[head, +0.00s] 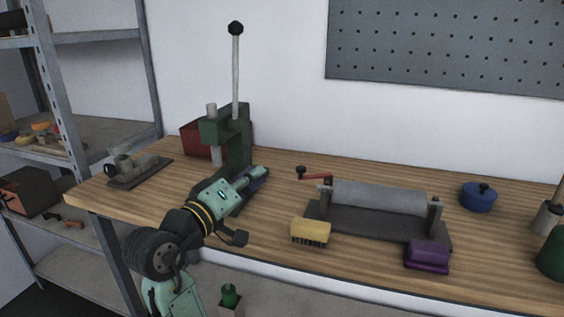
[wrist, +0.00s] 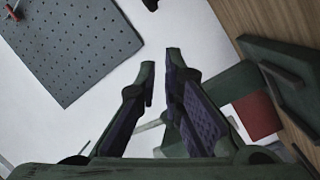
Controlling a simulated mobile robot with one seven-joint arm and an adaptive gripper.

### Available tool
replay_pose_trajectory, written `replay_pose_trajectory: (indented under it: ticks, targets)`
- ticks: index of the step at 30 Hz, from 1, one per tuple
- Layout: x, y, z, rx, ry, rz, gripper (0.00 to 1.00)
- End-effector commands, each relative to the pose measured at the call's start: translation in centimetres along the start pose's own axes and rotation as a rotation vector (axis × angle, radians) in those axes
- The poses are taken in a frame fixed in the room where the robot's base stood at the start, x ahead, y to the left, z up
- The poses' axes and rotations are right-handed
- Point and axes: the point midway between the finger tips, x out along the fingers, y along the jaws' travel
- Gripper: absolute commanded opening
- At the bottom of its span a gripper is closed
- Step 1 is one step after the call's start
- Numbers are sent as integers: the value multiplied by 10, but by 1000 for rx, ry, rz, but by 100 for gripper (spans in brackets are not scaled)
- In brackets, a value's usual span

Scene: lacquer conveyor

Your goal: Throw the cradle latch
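My gripper (head: 258,178) is low over the bench, in front of the green lever press (head: 225,128). In the wrist view its two fingers (wrist: 160,68) have a narrow gap between their tips, with only the white wall behind; they hold nothing. The press also shows at the right of the wrist view (wrist: 282,70). A grey roller (head: 380,196) lies in a dark cradle (head: 340,218) on the bench, right of my gripper and apart from it. A red crank (head: 316,177) sits at its left end. I cannot single out a latch in either view.
A yellow brush (head: 310,231) and a purple block (head: 428,255) lie before the roller. A blue lidded pot (head: 478,197) stands behind right. A grey fixture (head: 138,168) is at the bench's left end. A red bin (head: 192,139) stands behind the press.

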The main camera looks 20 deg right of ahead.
Motion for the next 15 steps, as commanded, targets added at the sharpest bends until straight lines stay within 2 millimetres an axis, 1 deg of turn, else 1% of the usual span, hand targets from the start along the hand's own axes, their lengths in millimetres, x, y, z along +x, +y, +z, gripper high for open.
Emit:
replay_pose_trajectory:
  ticks: [1,3,6,8,11,14,15]
  targets:
    - [2,-2,-4,-124,0,6,3]
    - [2,-7,-8,-271,3,10,0]
    - [2,-13,-11,-407,5,14,0]
    - [2,-15,-13,-449,7,15,0]
    - [9,-15,-13,-470,6,15,0]
    - [22,-14,-14,-470,4,15,0]
    - [30,-13,-13,-469,3,14,0]
